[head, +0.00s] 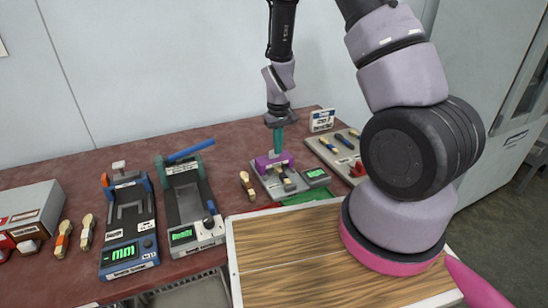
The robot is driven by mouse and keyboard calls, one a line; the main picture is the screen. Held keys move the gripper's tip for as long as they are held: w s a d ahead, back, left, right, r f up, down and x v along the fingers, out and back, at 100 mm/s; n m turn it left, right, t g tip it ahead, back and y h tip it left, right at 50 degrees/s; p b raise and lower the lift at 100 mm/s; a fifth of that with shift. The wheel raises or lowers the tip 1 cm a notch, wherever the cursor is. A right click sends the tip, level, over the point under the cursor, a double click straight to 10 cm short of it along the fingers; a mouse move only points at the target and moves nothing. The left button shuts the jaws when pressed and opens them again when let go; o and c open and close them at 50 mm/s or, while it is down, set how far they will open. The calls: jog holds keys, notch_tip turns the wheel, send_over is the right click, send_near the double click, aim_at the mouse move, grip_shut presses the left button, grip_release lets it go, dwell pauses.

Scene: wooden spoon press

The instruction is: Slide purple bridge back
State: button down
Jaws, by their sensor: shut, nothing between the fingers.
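The purple bridge (273,160) stands on a small grey press base (268,186) on the reddish table, right of the middle of the head view. A wooden spoon-like piece (286,181) lies on the base in front of the bridge. My gripper (278,149) points straight down, its teal fingers closed and empty. Its fingertips are at the bridge's top or just behind it; I cannot tell whether they touch. A small box with a green display (315,176) is at the base's right side.
Left stand a blue-framed device (128,222) and a grey device with a blue lever (190,208). A loose wooden piece (247,184) lies left of the press. A tray of tools (338,148) and a sign (321,120) are at right. A wooden board (290,255) is in front.

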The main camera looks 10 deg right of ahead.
jog(key=shift+f, duration=0.2)
jog(key=shift+f, duration=0.9)
jog(key=shift+w+a, duration=0.2)
jog(key=shift+w, duration=0.75)
jog(key=shift+w+a, duration=0.15)
jog(key=shift+w, duration=0.75)
jog(key=shift+w+a, duration=0.2)
jog(key=shift+w, duration=0.75)
jog(key=shift+s+d, duration=0.15)
jog(key=shift+s, duration=0.5)
notch_tip(320, 180, up, 7)
